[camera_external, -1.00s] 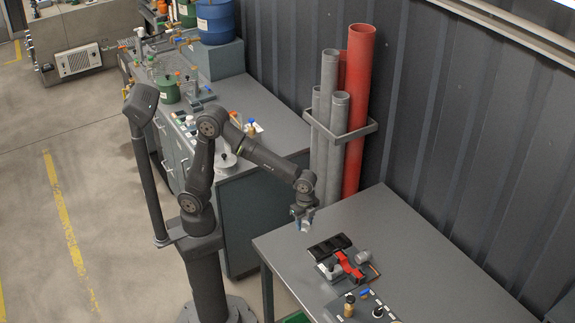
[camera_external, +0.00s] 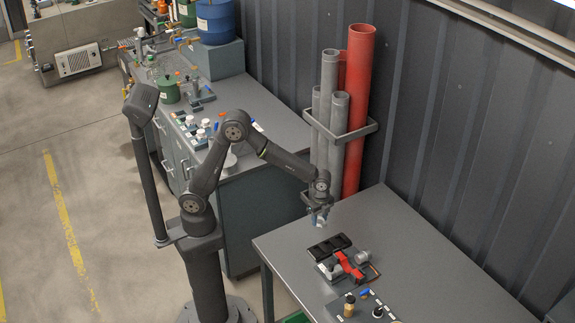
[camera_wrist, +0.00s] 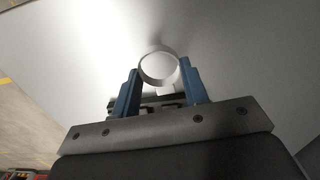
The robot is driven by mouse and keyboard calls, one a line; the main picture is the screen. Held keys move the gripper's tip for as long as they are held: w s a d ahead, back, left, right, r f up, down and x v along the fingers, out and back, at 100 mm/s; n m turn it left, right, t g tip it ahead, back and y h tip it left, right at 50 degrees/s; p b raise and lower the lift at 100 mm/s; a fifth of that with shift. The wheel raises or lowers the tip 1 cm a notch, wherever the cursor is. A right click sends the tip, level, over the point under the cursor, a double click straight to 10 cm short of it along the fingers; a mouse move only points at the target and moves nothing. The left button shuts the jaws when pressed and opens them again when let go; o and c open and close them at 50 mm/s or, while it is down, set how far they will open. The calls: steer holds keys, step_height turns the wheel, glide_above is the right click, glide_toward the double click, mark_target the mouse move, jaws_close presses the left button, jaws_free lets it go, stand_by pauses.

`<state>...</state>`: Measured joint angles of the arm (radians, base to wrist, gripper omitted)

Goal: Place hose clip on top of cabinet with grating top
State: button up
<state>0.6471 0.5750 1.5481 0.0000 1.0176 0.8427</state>
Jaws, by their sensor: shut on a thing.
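My gripper (camera_external: 320,216) is over the grey table (camera_external: 430,265), near its back left edge, pointing down. In the wrist view my gripper (camera_wrist: 160,92) has its blue fingers on either side of a pale, ring-shaped hose clip (camera_wrist: 159,68) and is shut on it. The clip's open ring faces the wrist camera, and its lower part is partly hidden. In the external view the clip is a small pale shape (camera_external: 321,234) at the fingertips, apart from the tabletop.
A black tray (camera_external: 330,245), a red part (camera_external: 350,266) and a small control panel (camera_external: 360,307) lie on the table. Grey pipes (camera_external: 329,100) and a red pipe (camera_external: 358,100) stand in a rack by the wall. The table's right side is clear.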

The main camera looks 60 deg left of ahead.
mark_target(319, 221)
steer(key=shift+f, duration=1.55)
steer(key=shift+f, duration=0.2)
steer(key=o, duration=0.9)
steer(key=shift+o, duration=0.2)
step_height(319, 221, up, 16)
steer(key=shift+w+r, duration=0.2)
steer(key=shift+o, duration=0.6)
steer(key=shift+r, duration=0.5)
